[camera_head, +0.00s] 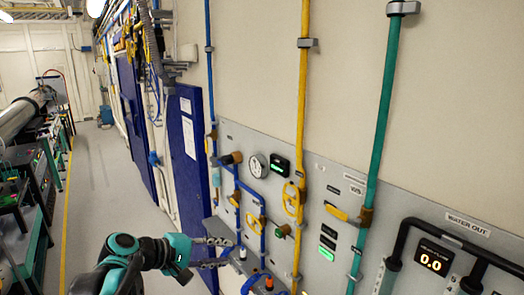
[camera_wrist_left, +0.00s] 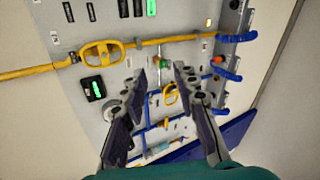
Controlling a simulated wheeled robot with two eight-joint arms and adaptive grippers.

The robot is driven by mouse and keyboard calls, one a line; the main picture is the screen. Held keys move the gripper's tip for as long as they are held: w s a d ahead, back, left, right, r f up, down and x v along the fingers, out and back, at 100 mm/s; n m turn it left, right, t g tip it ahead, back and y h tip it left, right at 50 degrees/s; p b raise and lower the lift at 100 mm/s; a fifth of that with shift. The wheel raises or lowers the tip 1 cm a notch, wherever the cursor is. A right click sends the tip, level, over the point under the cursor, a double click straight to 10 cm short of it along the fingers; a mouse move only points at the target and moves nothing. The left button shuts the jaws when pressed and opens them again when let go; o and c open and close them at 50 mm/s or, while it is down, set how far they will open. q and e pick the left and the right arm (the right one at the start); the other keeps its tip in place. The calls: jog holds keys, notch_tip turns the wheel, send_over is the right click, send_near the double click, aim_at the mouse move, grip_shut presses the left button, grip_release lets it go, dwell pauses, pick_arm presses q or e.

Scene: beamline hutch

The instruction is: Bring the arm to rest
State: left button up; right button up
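My left arm, dark with teal covers, comes in at the bottom of the head view. Its left gripper (camera_head: 230,252) points right, towards the lower part of the grey wall panel (camera_head: 240,135). The two fingers are apart with nothing between them. In the left wrist view the left gripper (camera_wrist_left: 160,75) is also open, its fingers spread in front of the panel's valves and pipes. I cannot tell whether a fingertip touches anything on the panel. My right gripper is in neither view.
A blue door (camera_head: 190,150) stands beyond. Grey floor (camera_head: 105,190) is clear left of it, with equipment benches further left.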

pick_arm(q)
jog(key=s+a+f+m+y+b, duration=0.2)
jog(key=s+f+b, duration=0.4)
jog(key=f, duration=0.5)
jog(key=s+a+f+m+y+b, duration=0.2)
jog(key=s+f+m+y+b, duration=0.2)
jog(key=f, duration=0.8)
jog(key=s+a+f+m+y+b, duration=0.2)
jog(key=s+f+m+y+b, duration=0.1)
jog(key=s+f+b, duration=0.5)
notch_tip(320, 180, down, 4)
jog(key=shift+s+a+m+y, duration=0.35)
jog(key=shift+s+m+y, duration=0.05)
jog(key=shift+s, duration=0.85)
